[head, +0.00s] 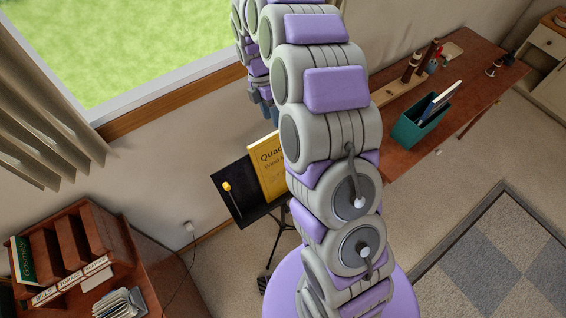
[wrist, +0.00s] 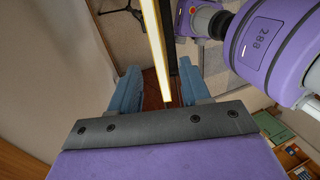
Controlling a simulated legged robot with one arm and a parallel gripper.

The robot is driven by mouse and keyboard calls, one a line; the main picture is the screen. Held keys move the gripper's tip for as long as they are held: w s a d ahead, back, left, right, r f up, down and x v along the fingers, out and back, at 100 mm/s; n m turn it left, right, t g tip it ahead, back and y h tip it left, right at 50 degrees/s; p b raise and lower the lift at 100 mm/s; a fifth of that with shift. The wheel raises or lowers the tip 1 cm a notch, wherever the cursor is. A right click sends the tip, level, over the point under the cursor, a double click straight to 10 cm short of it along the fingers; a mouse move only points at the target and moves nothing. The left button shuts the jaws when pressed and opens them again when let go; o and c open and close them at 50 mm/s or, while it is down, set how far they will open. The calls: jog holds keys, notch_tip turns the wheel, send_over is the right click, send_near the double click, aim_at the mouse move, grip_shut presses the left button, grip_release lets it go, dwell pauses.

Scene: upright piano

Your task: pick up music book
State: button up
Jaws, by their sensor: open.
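The yellow music book (head: 268,165) stands on the black music stand (head: 236,197), its right side hidden behind my arm. In the wrist view the book (wrist: 154,45) shows nearly edge-on as a long pale yellow strip, with the dark stand (wrist: 171,35) alongside to its right. My gripper (wrist: 158,70) is open. Its two blue fingers lie left and right of the book's edge in the picture, with gaps on both sides; how deep the book sits between them I cannot tell. In the head view my gripper (head: 263,98) is above the book near the window, partly hidden by my arm.
A small yellow-headed stick (head: 227,187) lies on the stand's left part. A wall and window sill (head: 170,105) are close behind. A wooden shelf (head: 70,250) stands at lower left. A desk (head: 460,80) with a teal box (head: 420,127) is at right. Carpet lies open at lower right.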

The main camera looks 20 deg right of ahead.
aim_at(276, 132)
jog(key=shift+b+x, duration=0.3)
jog(key=shift+x, duration=2.95)
jog(key=shift+w, duration=0.2)
jog(key=shift+c, duration=0.5)
grip_shut()
jog(key=shift+w, duration=0.1)
